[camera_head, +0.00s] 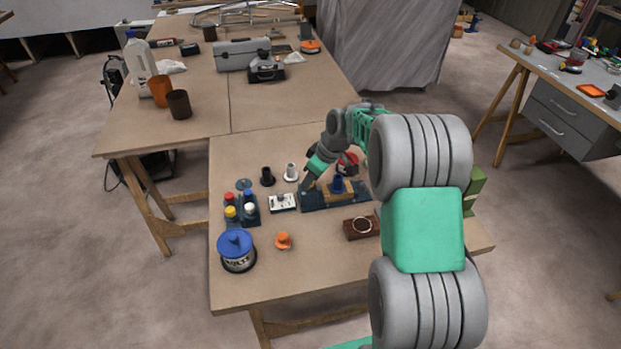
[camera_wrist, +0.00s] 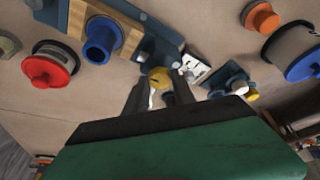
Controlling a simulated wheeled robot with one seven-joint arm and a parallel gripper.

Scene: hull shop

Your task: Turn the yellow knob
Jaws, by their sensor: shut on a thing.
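The yellow knob (camera_wrist: 160,75) shows in the wrist view, at the end of a dark blue base (camera_wrist: 130,14). My gripper (camera_wrist: 159,88) has its two dark fingers on either side of the knob and is shut on it. Part of the knob is hidden by the fingers, and I cannot tell its turn angle. In the head view my gripper (camera_head: 306,183) points down at the left end of the same base (camera_head: 318,203); the knob is not clearly visible there. A blue cylinder (camera_wrist: 101,38) on a wooden block stands on the base.
A white plate (camera_head: 282,203) and a rack of coloured-cap bottles (camera_head: 242,212) stand left of the base. A blue-lidded can (camera_head: 237,254), an orange knob-like piece (camera_head: 283,240) and a brown box (camera_head: 359,229) are in front. A red-topped piece (camera_wrist: 50,66) is close by. Bare table lies at the front.

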